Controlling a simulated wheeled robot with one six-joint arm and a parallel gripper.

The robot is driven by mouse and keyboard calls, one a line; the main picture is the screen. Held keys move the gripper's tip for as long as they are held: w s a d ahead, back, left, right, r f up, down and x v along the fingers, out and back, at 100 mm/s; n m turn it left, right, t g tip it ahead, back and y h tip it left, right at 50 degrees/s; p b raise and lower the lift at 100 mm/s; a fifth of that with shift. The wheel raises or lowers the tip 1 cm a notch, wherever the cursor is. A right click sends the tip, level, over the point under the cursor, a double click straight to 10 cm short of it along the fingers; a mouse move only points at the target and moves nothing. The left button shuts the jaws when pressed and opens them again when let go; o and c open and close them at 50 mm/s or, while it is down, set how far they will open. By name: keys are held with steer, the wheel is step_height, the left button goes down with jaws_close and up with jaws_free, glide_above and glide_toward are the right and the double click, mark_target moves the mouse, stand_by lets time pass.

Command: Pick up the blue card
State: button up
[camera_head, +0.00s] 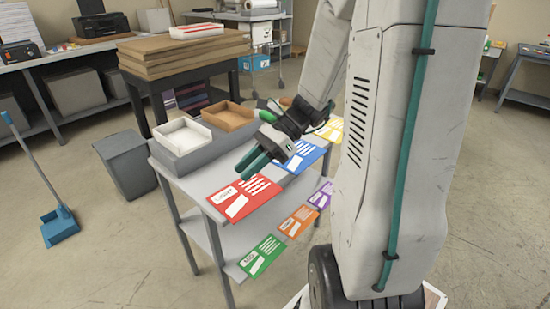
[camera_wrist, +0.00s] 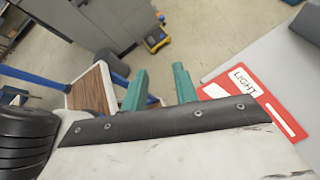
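The blue card (camera_head: 300,158) lies on the top shelf of the grey cart, behind a red card (camera_head: 243,198) and partly hidden by my arm. My gripper (camera_head: 250,160) is above the cart top, between the trays and the cards, with its green fingers pointing down and left. In the wrist view my gripper (camera_wrist: 158,85) shows its two green fingers apart with nothing between them. The red card (camera_wrist: 250,105) marked LIGHT is just right of the fingers there. I cannot make out the blue card in the wrist view.
A yellow card (camera_head: 330,130) lies behind the blue one. Green (camera_head: 262,256), orange (camera_head: 298,221) and purple (camera_head: 322,196) cards rest on the lower shelf. A white tray (camera_head: 183,137) and a brown tray (camera_head: 228,116) stand at the cart's back left. A grey bin (camera_head: 125,163) stands beside it.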

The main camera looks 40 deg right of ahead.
steer(key=w+d+f+m+t+y, duration=0.1)
steer(key=w+d+f+m+t, duration=0.3)
steer(key=d+m, duration=0.4)
steer(key=m+t+h, duration=1.1)
steer(key=m+t, duration=0.1)
steer(key=m, duration=1)
glide_toward(290, 161)
steer(key=w, duration=0.1)
steer(key=shift+w+d, duration=0.25)
steer(key=shift+w, duration=0.4)
jaws_close()
